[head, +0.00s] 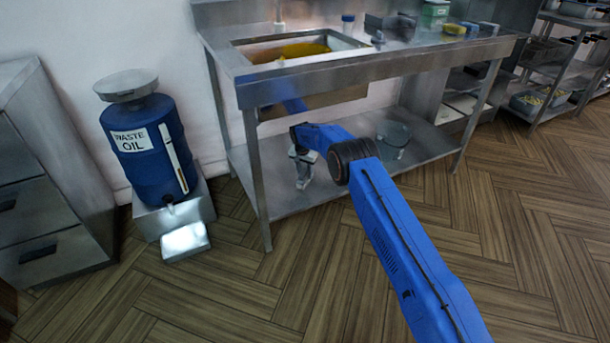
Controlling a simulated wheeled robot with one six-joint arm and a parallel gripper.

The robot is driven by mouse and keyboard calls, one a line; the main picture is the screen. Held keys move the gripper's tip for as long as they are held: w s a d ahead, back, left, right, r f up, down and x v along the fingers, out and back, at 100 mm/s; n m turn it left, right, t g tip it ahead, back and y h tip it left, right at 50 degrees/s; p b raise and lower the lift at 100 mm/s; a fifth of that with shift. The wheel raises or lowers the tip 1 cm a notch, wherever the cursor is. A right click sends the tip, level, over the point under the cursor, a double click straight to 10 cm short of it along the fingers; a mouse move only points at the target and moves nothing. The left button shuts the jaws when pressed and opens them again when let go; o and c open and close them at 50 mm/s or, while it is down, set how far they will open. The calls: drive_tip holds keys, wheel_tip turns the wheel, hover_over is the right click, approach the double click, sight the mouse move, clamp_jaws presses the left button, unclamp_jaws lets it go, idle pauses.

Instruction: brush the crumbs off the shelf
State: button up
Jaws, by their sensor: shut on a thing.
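The steel lower shelf (335,188) is under the steel table. My blue arm reaches in over it, and my gripper (303,168) points down near the shelf's left part. It is shut on a small pale thing at its tips, too small in this view to identify for sure. The thing is low over the shelf; I cannot tell whether it touches it. No crumbs can be made out on the shelf at this size. Part of the shelf is hidden behind my arm.
A round see-through container (393,134) stands on the shelf, right of my gripper. The table (400,62) above holds a basin of yellow oil (303,50); its legs frame the shelf. A blue waste oil drum (150,145) stands left. The wooden floor (300,290) in front is clear.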

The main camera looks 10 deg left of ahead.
drive_tip(key=shift+r, duration=2.5)
drive_tip(key=shift+r, duration=0.1)
